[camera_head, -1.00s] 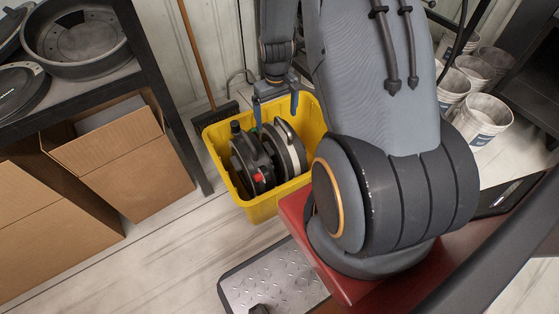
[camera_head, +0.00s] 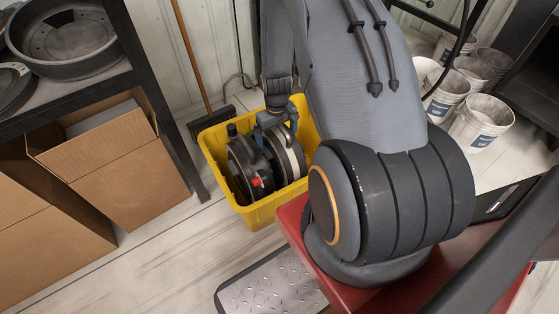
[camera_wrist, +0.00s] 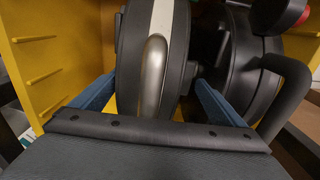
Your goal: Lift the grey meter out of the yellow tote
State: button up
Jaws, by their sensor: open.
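The yellow tote (camera_head: 262,212) stands on the floor and holds two round, drum-like units side by side. The right one, taken as the grey meter (camera_head: 291,160), is dark with a pale band and a curved metal handle. The left one is a darker unit (camera_head: 240,165) with a red knob. My gripper (camera_head: 278,128) is over the grey meter, inside the tote's rim. In the wrist view, the open blue fingers of my gripper (camera_wrist: 155,82) stand either side of the grey meter (camera_wrist: 130,60) and its handle. Contact cannot be told.
The dark unit (camera_wrist: 238,60) is close beside the right finger in the wrist view. A shelf with metal pans (camera_head: 70,35) and cardboard boxes (camera_head: 130,190) are at left. A broom (camera_head: 190,55) leans behind the tote. White buckets (camera_head: 482,122) stand at right.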

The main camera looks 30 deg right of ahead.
notch_tip(320, 180, down, 2)
jog(key=shift+f, duration=0.1)
jog(key=c, duration=1.6)
jog(key=shift+w, duration=0.1)
jog(key=shift+c, duration=0.7)
jog(key=shift+r, duration=0.2)
notch_tip(320, 180, up, 33)
jog(key=p, duration=1.6)
jog(key=shift+f, duration=0.15)
